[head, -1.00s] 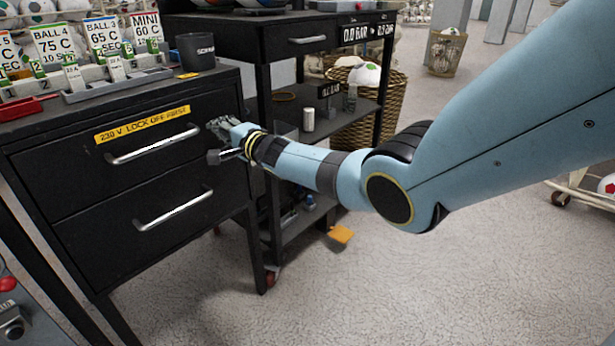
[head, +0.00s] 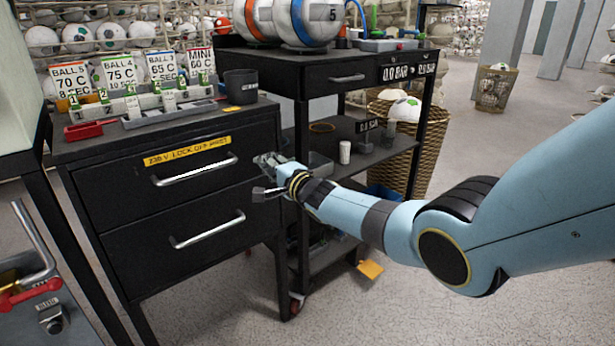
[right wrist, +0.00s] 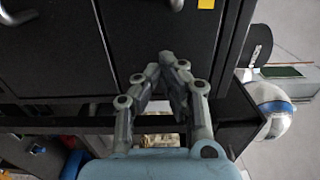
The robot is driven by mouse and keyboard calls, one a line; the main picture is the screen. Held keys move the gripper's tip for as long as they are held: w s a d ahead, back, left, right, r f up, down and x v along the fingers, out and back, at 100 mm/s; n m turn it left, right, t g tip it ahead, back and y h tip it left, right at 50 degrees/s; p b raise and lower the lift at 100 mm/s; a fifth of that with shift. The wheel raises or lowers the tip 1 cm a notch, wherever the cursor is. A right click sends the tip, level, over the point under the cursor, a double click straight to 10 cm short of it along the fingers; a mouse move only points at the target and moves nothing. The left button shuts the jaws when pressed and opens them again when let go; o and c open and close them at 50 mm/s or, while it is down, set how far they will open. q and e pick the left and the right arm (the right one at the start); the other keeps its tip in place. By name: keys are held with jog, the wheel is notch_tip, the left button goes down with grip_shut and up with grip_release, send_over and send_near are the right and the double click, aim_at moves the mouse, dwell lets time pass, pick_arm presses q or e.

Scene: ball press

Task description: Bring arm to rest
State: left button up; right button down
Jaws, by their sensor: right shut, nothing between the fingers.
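My right arm (head: 385,225) is light blue and comes in from the right in the head view. Its gripper (head: 262,172) is beside the right edge of the black drawer cabinet (head: 130,238), near the upper drawer's handle (head: 195,170). In the right wrist view the fingers of the right gripper (right wrist: 172,62) meet at their tips, with nothing between them. The cabinet front (right wrist: 150,30) lies beyond them; I cannot tell whether they touch it. Both drawers look closed. My left gripper is not in view.
A black cart (head: 345,75) with balls on top stands right of the cabinet. A wicker basket (head: 420,165) of balls is behind it. Temperature signs (head: 118,72), a red tray (head: 84,130) and a dark cup (head: 240,86) sit on the cabinet. The floor (head: 400,310) at front right is clear.

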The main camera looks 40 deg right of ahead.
jog(key=s+p, duration=0.3)
jog(key=s, duration=0.6)
jog(key=s+a+f+n+g+h, duration=0.15)
jog(key=s+f+g, duration=0.65)
jog(key=s+f, duration=2.15)
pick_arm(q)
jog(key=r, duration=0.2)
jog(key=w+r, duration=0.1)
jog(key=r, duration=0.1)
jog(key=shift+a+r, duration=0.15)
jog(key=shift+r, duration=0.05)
pick_arm(e)
jog(key=s+f+n+g, duration=0.3)
jog(key=s+n, duration=0.2)
jog(key=s, duration=0.5)
jog(key=s+a+f+n+g, duration=0.1)
jog(key=s+f+n+g, duration=0.2)
jog(key=s, duration=0.8)
jog(key=s+f+n+g, duration=0.3)
jog(key=s+n, duration=0.5)
jog(key=s, duration=0.3)
jog(key=shift+a+f+h, duration=0.3)
jog(key=shift+f+h, duration=0.15)
jog(key=shift+f, duration=0.15)
